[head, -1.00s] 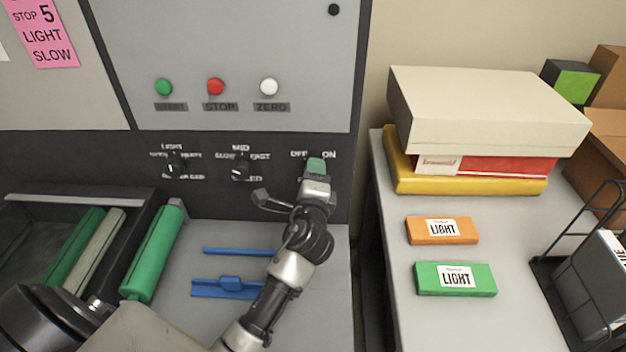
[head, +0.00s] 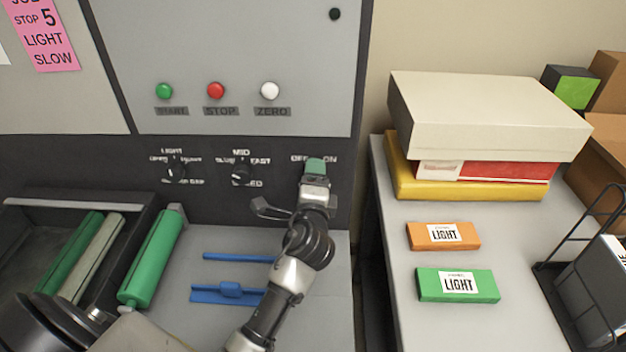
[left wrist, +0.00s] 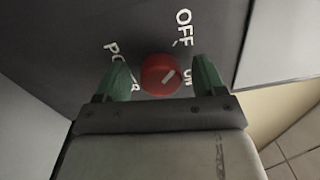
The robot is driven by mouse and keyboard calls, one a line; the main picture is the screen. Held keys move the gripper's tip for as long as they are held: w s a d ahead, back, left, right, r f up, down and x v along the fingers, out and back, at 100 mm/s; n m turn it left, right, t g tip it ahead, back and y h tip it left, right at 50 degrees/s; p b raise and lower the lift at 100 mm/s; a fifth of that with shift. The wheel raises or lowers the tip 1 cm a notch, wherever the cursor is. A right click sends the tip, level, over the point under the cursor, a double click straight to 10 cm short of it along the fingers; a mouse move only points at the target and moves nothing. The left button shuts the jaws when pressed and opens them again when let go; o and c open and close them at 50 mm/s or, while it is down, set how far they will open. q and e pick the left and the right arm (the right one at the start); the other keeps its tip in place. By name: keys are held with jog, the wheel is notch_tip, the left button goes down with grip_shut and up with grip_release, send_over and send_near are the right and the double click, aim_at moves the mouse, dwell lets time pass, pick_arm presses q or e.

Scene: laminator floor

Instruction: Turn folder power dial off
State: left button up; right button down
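My left gripper (left wrist: 163,78) is open, one green finger on each side of the dial, with a visible gap to both. In the head view my left gripper (head: 315,168) is at the panel under the OFF/ON labels and hides the dial. My right gripper is not in view.
Two other dials, the left one (head: 175,172) and the middle one (head: 241,173), sit left of my gripper. Start, red stop (head: 216,91) and zero buttons are above. A side table (head: 382,235) with boxes stands to the right.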

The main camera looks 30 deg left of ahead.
pick_arm(q)
jog(key=shift+d, duration=0.1)
jog(key=b+v, duration=0.3)
jog(key=v, duration=0.7)
jog(key=shift+s, duration=0.35)
jog(key=shift+d, duration=0.15)
